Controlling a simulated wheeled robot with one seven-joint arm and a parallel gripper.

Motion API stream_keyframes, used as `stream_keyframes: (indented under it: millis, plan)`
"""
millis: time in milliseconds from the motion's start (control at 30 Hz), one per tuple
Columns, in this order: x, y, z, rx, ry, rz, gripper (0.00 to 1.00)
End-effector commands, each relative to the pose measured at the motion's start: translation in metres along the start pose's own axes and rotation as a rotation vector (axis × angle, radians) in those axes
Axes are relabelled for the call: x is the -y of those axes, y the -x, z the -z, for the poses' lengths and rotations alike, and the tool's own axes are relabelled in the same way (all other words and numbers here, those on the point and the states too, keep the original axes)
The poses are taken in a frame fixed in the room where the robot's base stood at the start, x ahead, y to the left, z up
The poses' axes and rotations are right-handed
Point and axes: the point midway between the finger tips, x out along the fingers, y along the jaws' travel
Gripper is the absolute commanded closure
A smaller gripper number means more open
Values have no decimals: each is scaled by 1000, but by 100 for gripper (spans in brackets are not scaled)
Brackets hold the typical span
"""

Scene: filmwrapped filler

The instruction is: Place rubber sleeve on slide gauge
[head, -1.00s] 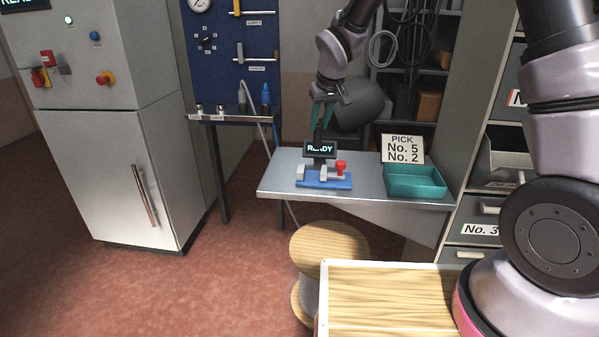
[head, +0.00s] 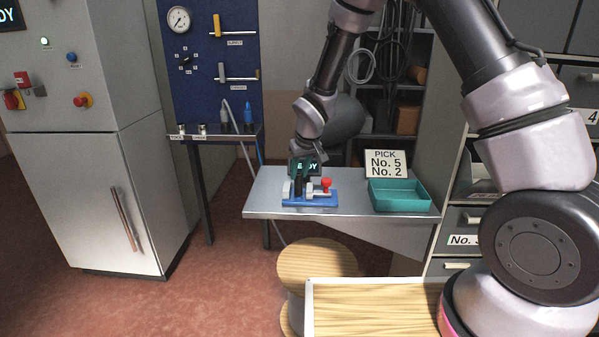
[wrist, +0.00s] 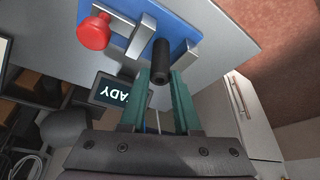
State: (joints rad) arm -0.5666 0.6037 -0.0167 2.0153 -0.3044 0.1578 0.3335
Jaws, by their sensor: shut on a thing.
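The slide gauge (head: 322,202) has a blue base, grey blocks and a red knob, and sits on the metal table. In the wrist view the gauge (wrist: 210,24) is at the top, with a grey block on each side of the sleeve. My gripper (head: 300,190) is down at the gauge. In the wrist view my gripper (wrist: 160,80) has its green fingers shut on the black rubber sleeve (wrist: 161,58), a short hollow cylinder. The sleeve is over the blue base between the grey blocks; I cannot tell whether it touches them. In the head view my gripper hides most of the sleeve.
A READY display (head: 312,168) stands right behind the gauge, close to my gripper. A teal tray (head: 399,208) and a PICK sign (head: 386,163) are to the right on the table (head: 262,210). A wooden-topped spool (head: 318,262) stands in front.

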Motion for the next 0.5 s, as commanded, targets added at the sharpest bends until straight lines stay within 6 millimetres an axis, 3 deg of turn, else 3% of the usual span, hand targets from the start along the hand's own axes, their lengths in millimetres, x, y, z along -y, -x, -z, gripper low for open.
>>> stream_keyframes:
  millis: [200,233,300,500]
  plan:
    - [0,-3,-1,1,0,0,100]
    - [0,-3,-1,0,0,0,65]
    - [0,-3,-1,0,0,0,39]
    - [0,-2,-1,0,0,0,39]
